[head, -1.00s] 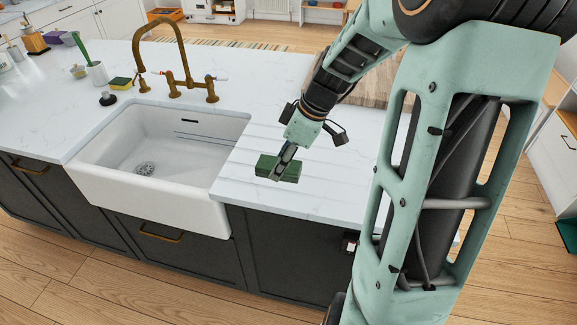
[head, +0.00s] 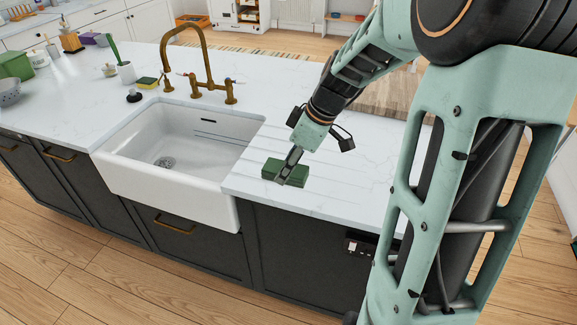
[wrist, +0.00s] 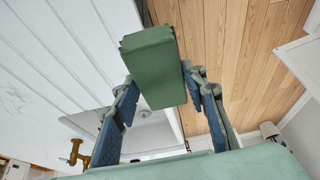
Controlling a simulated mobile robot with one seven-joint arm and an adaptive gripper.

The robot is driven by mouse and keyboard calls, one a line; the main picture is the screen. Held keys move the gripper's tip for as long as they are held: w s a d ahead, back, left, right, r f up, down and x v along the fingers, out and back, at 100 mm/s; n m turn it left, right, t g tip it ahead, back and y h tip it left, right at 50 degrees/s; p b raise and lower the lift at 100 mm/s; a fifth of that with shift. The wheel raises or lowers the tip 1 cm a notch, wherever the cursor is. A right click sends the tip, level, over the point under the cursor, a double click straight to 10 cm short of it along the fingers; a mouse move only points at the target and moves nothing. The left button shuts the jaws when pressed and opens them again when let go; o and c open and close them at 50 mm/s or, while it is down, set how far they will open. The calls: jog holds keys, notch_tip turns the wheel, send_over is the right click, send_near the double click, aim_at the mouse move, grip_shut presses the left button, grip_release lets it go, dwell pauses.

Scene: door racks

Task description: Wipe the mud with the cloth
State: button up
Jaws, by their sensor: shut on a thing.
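The cloth (head: 285,172) looks like a thick, dark green folded block. It is held at the tip of my gripper (head: 292,165), over or on the grooved white counter just right of the sink; I cannot tell whether it touches the surface. In the wrist view the cloth (wrist: 155,65) lies between the two fingers of my gripper (wrist: 160,95). I see no mud clearly in either view.
The white sink (head: 175,150) with a brass tap (head: 195,65) is left of my gripper. A yellow-green sponge (head: 147,83) and a cup with a green brush (head: 126,72) stand behind the sink. A wooden board (head: 385,100) lies at the back right. The grooved counter nearby is clear.

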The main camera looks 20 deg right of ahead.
aim_at(286, 184)
jog(key=o, duration=0.7)
jog(key=c, duration=0.5)
jog(key=shift+s+f+m+h, duration=0.3)
jog(key=shift+s+f+m, duration=0.15)
jog(key=shift+m, duration=0.35)
jog(key=m, duration=0.1)
jog(key=f+m+t, duration=0.1)
jog(key=shift+s+f+m+h, duration=0.1)
jog(key=shift+s+m+h, duration=0.3)
jog(key=m, duration=0.1)
jog(key=a+m+h, duration=0.1)
jog(key=m, duration=0.1)
jog(key=shift+s+f+t, duration=0.15)
jog(key=shift+f+t, duration=0.25)
jog(key=m, duration=0.1)
jog(key=a+m+h, duration=0.1)
jog(key=m, duration=0.1)
jog(key=shift+s+f+m, duration=0.15)
jog(key=shift+m, duration=0.15)
